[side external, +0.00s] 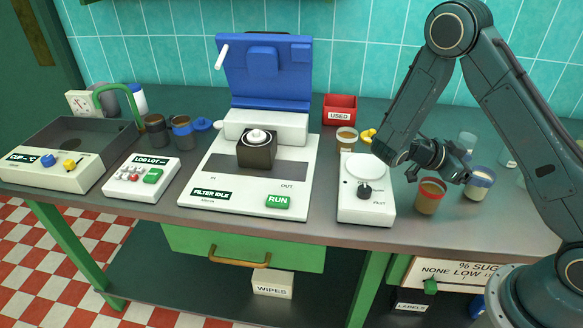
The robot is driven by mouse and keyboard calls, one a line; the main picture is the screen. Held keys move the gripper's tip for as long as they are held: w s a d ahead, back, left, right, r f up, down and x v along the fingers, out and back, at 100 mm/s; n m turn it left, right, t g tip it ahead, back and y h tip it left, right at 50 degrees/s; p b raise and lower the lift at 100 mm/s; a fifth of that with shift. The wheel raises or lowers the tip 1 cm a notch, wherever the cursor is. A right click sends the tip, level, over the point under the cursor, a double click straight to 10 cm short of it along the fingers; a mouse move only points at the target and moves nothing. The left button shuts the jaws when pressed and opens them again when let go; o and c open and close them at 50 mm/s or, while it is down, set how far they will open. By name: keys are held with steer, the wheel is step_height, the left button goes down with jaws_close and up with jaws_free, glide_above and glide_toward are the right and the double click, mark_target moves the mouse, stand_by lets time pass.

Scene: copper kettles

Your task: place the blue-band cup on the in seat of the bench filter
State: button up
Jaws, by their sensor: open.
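The bench filter (199,180) stands in the middle of the bench with its blue lid (265,75) raised. Its dark strip is marked IN on the left and OUT on the right; no cup stands on the IN end (222,160). A pale cup with a blue band (481,184) stands at the right. A dark cup with a blue band (183,133) stands left of the filter, so two cups bear blue bands. My gripper (460,170) is open, above and beside the red-band cup (430,197), left of the pale blue-band cup. I see nothing held.
A white device with a round plate (366,204) stands between filter and gripper. Behind it are a tan cup (346,138) and the red USED bin (340,109). Clear vessels (466,142) stand behind my gripper. The LOG LOT box (139,180) and CUP °C unit (52,176) are left.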

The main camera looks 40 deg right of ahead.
mark_target(492, 175)
steer(key=shift+x, duration=2.2)
steer(key=c, duration=1.2)
steer(key=shift+c, duration=0.2)
step_height(492, 175, up, 10)
